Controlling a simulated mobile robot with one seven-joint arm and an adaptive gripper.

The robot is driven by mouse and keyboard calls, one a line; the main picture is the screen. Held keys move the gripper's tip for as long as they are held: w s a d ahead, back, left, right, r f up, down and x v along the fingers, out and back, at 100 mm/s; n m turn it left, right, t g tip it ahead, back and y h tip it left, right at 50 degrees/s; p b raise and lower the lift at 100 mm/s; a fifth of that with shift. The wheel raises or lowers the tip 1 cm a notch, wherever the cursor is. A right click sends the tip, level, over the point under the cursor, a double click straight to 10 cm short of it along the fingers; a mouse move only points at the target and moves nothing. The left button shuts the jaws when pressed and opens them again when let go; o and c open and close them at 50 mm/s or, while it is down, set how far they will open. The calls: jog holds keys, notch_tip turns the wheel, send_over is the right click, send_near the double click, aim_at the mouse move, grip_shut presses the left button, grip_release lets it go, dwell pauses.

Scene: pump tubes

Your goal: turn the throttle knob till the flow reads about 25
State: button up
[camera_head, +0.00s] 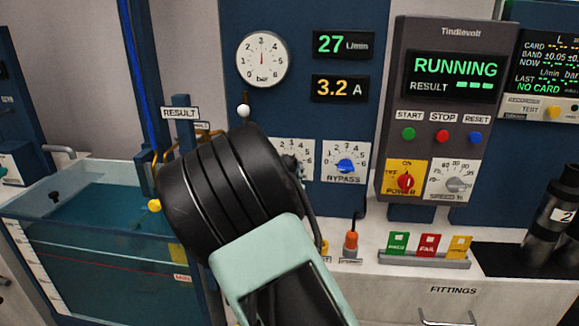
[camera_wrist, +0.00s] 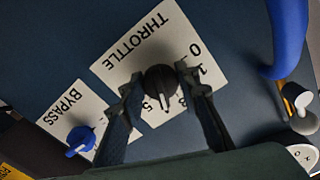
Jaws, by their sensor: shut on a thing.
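The throttle knob (camera_wrist: 161,83) is black with a white pointer line and sits on a white plate lettered THROTTLE in the wrist view. My gripper (camera_wrist: 154,86) has one finger on each side of the knob and is shut on it. In the head view my arm and gripper hide the knob and part of its dial plate (camera_head: 294,152). The green flow display (camera_head: 342,44) reads 27 L/min.
The blue BYPASS knob (camera_head: 346,166) is right beside the throttle plate, and also shows in the wrist view (camera_wrist: 80,140). An amber display (camera_head: 340,88) reads 3.2 A. The control box screen (camera_head: 455,75) shows RUNNING. A water tank (camera_head: 100,230) stands at left.

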jog(key=shift+c, duration=0.8)
jog(key=shift+n, duration=0.5)
jog(key=o, duration=1.2)
jog(key=shift+c, duration=0.2)
jog(key=shift+s, duration=0.1)
jog(key=s+a, duration=0.2)
jog(key=s, duration=0.9)
jog(key=shift+s, duration=0.35)
